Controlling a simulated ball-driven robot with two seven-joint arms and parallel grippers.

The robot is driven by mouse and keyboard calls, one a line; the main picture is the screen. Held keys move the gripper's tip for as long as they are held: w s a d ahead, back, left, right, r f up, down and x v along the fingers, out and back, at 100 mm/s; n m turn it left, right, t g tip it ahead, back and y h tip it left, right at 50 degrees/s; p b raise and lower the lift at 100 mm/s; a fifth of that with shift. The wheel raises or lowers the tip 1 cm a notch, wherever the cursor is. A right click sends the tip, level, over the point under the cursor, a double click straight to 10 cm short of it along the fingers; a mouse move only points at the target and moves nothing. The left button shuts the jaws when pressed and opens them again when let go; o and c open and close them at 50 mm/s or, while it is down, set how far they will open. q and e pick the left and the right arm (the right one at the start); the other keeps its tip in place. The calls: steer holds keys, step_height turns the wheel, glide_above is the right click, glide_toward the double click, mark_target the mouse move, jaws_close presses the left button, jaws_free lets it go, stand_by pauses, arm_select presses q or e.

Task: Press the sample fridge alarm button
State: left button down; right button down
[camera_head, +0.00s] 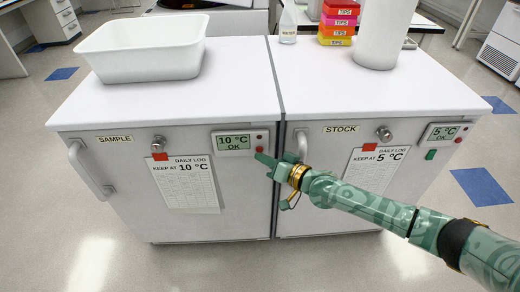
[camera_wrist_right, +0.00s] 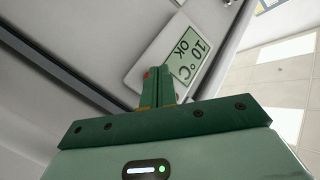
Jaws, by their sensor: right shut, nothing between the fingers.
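The sample fridge (camera_head: 120,170) is the left white cabinet, labelled SAMPLE. Its alarm panel (camera_head: 234,151) sits at the top right of the door and reads 10 °C OK. Small red spots show at the panel's right edge, the lower one a red button (camera_head: 259,149). My green right gripper (camera_head: 262,158) is shut and empty, its tips just beside and below that button. In the right wrist view the shut fingers (camera_wrist_right: 154,88) reach the panel (camera_wrist_right: 165,52), with a red spot (camera_wrist_right: 147,75) at their tips. I cannot tell whether they touch it. My left gripper is not in view.
The stock fridge (camera_head: 330,205) stands on the right with its own panel (camera_head: 446,132) reading 5 °C. A white tub (camera_head: 145,55), a bottle (camera_head: 288,22), coloured tip boxes (camera_head: 338,22) and a white container (camera_head: 383,35) stand on top. Door handles (camera_head: 88,168) stick out.

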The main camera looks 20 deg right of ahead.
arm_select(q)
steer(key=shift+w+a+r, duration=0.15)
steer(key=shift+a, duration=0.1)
arm_select(e)
steer(key=shift+s+a, duration=0.1)
steer(key=shift+s, duration=0.15)
